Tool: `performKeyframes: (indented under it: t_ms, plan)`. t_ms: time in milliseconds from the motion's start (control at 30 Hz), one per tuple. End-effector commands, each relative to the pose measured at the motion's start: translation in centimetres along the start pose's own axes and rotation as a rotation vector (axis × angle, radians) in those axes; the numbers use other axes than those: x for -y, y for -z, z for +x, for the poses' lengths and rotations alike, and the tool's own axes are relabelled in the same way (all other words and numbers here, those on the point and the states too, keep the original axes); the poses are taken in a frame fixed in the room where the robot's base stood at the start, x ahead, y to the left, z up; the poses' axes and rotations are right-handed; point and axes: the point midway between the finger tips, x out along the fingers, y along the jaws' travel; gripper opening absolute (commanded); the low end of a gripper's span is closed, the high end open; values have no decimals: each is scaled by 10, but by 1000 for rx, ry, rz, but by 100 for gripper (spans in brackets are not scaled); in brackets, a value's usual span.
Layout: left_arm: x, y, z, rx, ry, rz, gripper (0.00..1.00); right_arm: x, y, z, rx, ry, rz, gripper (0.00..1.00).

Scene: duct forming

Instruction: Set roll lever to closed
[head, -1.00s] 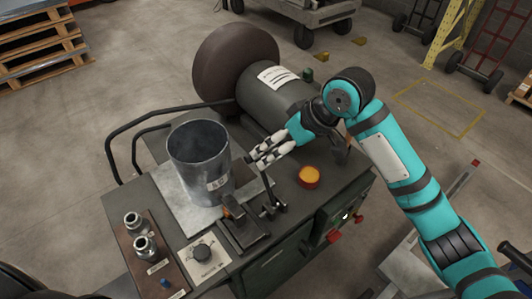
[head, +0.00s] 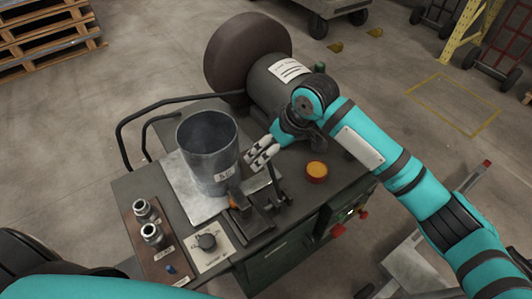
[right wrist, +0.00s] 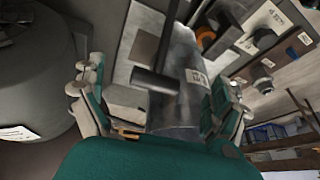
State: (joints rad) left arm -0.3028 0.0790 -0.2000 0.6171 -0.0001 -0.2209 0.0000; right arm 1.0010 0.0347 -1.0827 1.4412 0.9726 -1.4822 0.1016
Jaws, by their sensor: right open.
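The roll lever appears to be the dark upright lever (head: 276,182) on the machine top, just right of the metal duct cylinder (head: 208,152). My right gripper (head: 262,155) is open and empty, its pale fingers beside the cylinder and just behind the lever's upper end. In the right wrist view, a dark T-shaped handle (right wrist: 156,82), likely this lever, shows between the spread fingers of my right gripper (right wrist: 158,102). I cannot tell whether they touch. Part of my left arm shows at the bottom left of the head view; its gripper is out of view.
An orange button (head: 316,171) sits right of the lever. A rotary knob (head: 207,241) and two metal fittings (head: 148,222) are at the front left. A large motor drum (head: 248,52) stands behind. A black rail (head: 150,112) borders the left side.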

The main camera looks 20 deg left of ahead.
Motion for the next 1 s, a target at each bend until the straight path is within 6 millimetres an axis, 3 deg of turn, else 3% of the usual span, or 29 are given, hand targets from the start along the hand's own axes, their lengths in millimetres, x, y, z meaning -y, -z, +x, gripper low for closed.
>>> performKeyframes:
  t_ms: [100, 300, 667, 1000]
  plan:
    - [0, 4, -3, -6, 0, 0, 40, 1, 0, 21, 2, 1, 0, 100]
    - [1, 7, -4, -10, 1, 0, 40, 0, 0, 42, 1, 0, 0, 100]
    - [1, 6, -4, -10, 1, 0, 40, 0, 0, 47, 0, 0, -1, 100]
    - [1, 6, -4, -8, 1, 0, 40, 0, 0, 47, 0, 1, -1, 55]
